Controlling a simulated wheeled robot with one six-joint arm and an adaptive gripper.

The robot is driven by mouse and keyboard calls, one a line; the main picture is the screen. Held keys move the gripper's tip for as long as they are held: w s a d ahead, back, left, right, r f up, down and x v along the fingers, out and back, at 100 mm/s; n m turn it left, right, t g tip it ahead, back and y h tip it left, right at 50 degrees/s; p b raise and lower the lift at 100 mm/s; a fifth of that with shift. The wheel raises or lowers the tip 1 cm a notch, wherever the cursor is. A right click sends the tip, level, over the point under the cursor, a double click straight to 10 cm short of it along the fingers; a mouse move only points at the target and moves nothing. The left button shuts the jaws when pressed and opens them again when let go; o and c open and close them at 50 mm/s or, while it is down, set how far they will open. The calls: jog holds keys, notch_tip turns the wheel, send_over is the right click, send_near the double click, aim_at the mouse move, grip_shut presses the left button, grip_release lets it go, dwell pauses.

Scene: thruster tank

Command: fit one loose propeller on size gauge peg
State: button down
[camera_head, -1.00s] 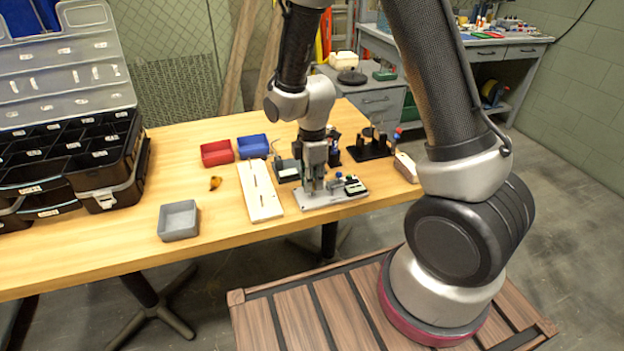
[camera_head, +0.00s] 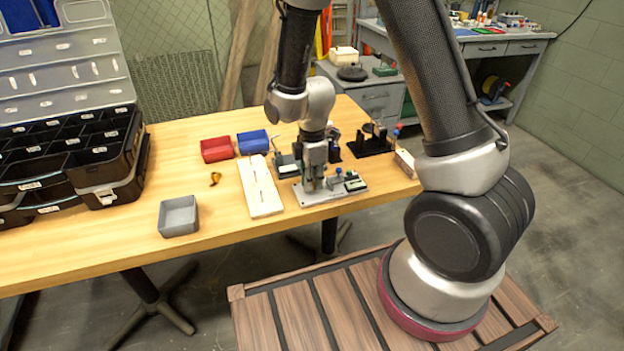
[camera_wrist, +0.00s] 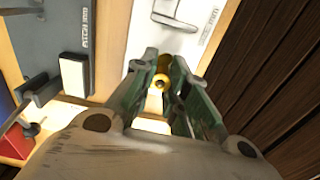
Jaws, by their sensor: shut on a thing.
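My gripper (camera_wrist: 163,78) is shut on a small brass-yellow propeller (camera_wrist: 161,82), of which only a little shows between the fingertips in the wrist view. In the head view my gripper (camera_head: 314,186) points down, low over the left part of a light grey plate (camera_head: 325,194) with small green and black parts. The held propeller cannot be made out there. Another gold propeller (camera_head: 215,178) lies loose on the table, left of a pale wooden board (camera_head: 261,190). I cannot make out the gauge peg; the gripper may hide it.
A red bin (camera_head: 216,149) and a blue bin (camera_head: 252,142) stand behind the board. A grey tray (camera_head: 178,216) sits at the front, a black compartment case (camera_head: 108,165) at left. A black stand (camera_head: 370,146) is behind right. The table's front left is clear.

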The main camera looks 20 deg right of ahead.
jog(key=shift+f, duration=0.1)
jog(key=shift+f, duration=0.3)
jog(key=c, duration=1.3)
grip_release()
jog(key=shift+c, duration=0.2)
notch_tip(320, 180, up, 16)
